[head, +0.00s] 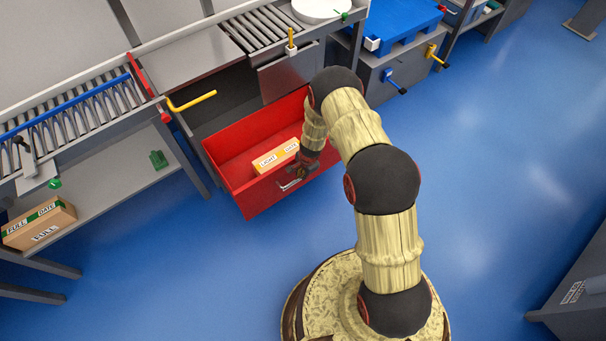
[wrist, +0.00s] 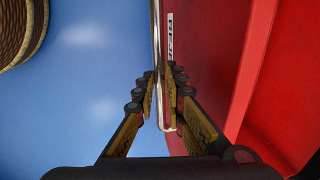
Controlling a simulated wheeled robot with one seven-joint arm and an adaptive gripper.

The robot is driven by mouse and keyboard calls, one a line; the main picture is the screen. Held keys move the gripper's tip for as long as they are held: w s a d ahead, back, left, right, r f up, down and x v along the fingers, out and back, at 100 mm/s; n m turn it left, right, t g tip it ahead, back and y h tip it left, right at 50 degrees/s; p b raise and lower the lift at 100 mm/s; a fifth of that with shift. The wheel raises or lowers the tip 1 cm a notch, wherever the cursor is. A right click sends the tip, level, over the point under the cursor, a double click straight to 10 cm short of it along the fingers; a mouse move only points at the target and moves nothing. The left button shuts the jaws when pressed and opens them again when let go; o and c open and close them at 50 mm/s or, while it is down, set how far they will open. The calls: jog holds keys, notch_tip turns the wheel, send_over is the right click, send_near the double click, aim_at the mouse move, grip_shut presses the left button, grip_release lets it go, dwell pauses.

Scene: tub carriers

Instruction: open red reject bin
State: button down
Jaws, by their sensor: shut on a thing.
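The red reject bin (head: 240,184) is a drawer pulled out from under the conveyor bench in the head view, its inside showing. A box labelled "LIGHT" and "DATE" (head: 275,158) lies in it. My gripper (head: 303,172) is at the bin's front face, on the handle (head: 290,184). In the wrist view my gripper (wrist: 162,92) is shut on the pale handle bar (wrist: 157,45), beside the red front (wrist: 192,60) with its partly hidden white label. My arm hides the bin's right end in the head view.
A box marked "FULL" and "DATE" (head: 38,224) sits on the lower shelf at left. A yellow lever (head: 192,101) sticks out above the bin. A blue pallet (head: 398,22) is at the back. The blue floor before the bin is clear except for my base.

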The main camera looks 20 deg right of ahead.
jog(key=shift+s, duration=0.1)
jog(key=c, duration=2)
grip_release()
jog(key=shift+o, duration=0.8)
notch_tip(320, 180, up, 12)
jog(key=s, duration=0.2)
jog(key=shift+d+f, duration=0.15)
jog(key=shift+d, duration=0.2)
